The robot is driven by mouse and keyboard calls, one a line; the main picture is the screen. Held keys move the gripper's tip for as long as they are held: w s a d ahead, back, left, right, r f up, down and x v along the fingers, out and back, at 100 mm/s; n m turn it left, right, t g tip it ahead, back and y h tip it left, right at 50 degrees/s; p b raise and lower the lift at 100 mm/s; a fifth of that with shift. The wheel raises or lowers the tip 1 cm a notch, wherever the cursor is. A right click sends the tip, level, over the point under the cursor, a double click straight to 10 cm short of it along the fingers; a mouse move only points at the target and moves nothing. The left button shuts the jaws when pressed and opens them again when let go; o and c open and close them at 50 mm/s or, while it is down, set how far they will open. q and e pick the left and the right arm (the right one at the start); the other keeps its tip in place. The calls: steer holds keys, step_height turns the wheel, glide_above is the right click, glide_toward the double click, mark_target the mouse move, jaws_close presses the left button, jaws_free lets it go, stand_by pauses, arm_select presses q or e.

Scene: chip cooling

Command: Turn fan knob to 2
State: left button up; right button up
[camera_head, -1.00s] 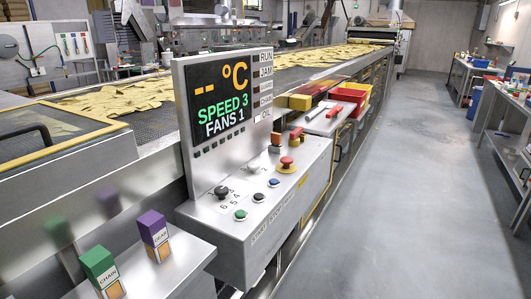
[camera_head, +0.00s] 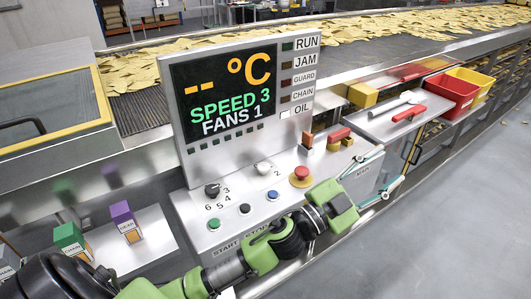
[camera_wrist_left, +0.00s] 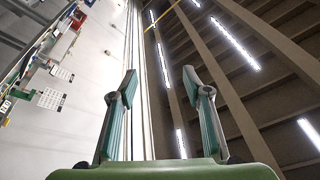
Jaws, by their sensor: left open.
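The control panel (camera_head: 318,165) has a screen (camera_head: 222,95) reading "SPEED 3" and "FANS 1". A pale knob (camera_head: 263,168) stands at the back of the sloped panel, with a "2" printed near it; it looks like the fan knob. A black knob (camera_head: 212,190) with several numbers around it is at the left. My left arm crosses in front of the panel. My left gripper (camera_head: 390,165) is open and empty, right of the panel and apart from both knobs. Its two open fingers also show in the left wrist view (camera_wrist_left: 160,85). My right gripper is not in view.
A red mushroom button (camera_head: 301,175) and green, black and blue buttons line the panel. Red (camera_head: 452,94) and yellow bins stand on the right shelf. The conveyor with chips runs behind; floor at right is clear.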

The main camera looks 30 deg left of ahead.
arm_select(q)
steer(key=s+d+r+m+g+h, duration=0.1)
steer(key=s+d+r+m+h, duration=0.2)
steer(key=r, duration=0.2)
steer(key=s+d+r+m+g+h, duration=0.2)
steer(key=d+r+m+h, duration=0.1)
steer(key=r+m, duration=0.15)
steer(key=s+d+r+m+g+h, duration=0.2)
steer(key=s+d+m+g+h, duration=0.1)
steer(key=m+g+h, duration=0.15)
steer(key=g+y, duration=0.9)
steer(key=y, duration=1.5)
glide_above(264, 166)
steer(key=s+d, duration=0.3)
step_height(264, 166, down, 18)
steer(key=x, duration=0.2)
steer(key=p+x, duration=0.1)
steer(key=x, duration=0.3)
steer(key=shift+w+a+f+p, duration=0.25)
steer(key=shift+w+p, duration=0.15)
steer(key=shift+w+a+f+m, duration=0.15)
steer(key=shift+w+f+m, duration=0.15)
steer(key=shift+f, duration=0.4)
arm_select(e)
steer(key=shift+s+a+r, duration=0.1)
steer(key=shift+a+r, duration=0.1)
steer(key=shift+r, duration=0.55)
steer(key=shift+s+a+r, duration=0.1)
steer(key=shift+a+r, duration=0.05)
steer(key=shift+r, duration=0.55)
